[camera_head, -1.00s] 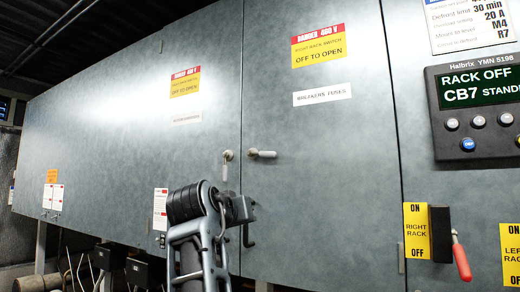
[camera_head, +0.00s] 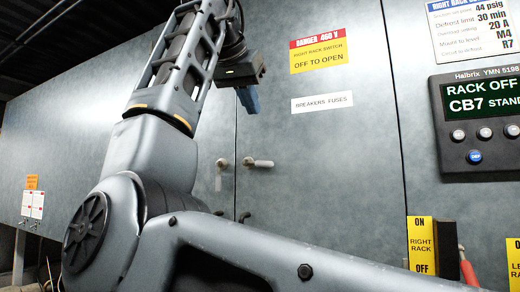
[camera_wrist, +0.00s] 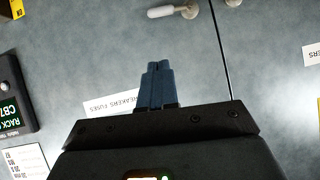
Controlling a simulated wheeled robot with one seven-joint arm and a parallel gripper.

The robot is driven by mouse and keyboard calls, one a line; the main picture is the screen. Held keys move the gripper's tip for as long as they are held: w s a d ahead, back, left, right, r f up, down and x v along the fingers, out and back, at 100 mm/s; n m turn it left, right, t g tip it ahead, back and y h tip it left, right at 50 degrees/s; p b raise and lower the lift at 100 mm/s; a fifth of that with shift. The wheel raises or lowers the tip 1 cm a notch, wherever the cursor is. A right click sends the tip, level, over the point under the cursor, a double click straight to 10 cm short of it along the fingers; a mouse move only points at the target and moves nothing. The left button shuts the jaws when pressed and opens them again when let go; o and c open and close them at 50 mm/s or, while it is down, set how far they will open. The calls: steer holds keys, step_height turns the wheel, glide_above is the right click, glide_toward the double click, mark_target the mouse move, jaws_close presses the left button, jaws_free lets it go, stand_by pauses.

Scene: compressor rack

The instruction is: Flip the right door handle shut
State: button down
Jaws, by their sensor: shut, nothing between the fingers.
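The right door handle (camera_head: 258,162) is a small pale lever on a round pivot near the left edge of the right door. It lies level and points right. In the wrist view, which is turned upside down, the right door handle (camera_wrist: 173,12) is at the top edge. My gripper (camera_head: 251,100), with blue fingers, is above the handle and apart from it. In the wrist view my gripper (camera_wrist: 157,66) has its fingers together and empty, over the door face beside a white label.
The left door's handle (camera_head: 220,172) hangs down just across the door seam. A hooked dark latch (camera_head: 244,217) sits lower down. The "RIGHT RACK" switch (camera_head: 446,250) and the display panel (camera_head: 485,118) are at right. My arm covers much of the left door.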

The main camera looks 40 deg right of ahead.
steer(key=shift+s+r, duration=0.15)
steer(key=shift+r, duration=0.1)
steer(key=p, duration=0.2)
glide_above(258, 164)
steer(key=s+a, duration=0.1)
steer(key=s, duration=0.3)
step_height(258, 164, down, 6)
steer(key=shift+w+a+r, duration=0.1)
steer(key=shift+a+r, duration=0.05)
steer(key=shift+r, duration=0.1)
steer(key=shift+w+f+p, duration=0.2)
steer(key=shift+f+p, duration=0.2)
steer(key=shift+f, duration=0.8)
steer(key=shift+w+d+f, duration=0.1)
steer(key=shift+d+f, duration=0.15)
steer(key=shift+f, duration=0.55)
steer(key=shift+f+m+t+b, duration=0.25)
steer(key=shift+m+t+b, duration=0.15)
steer(key=shift+t, duration=0.1)
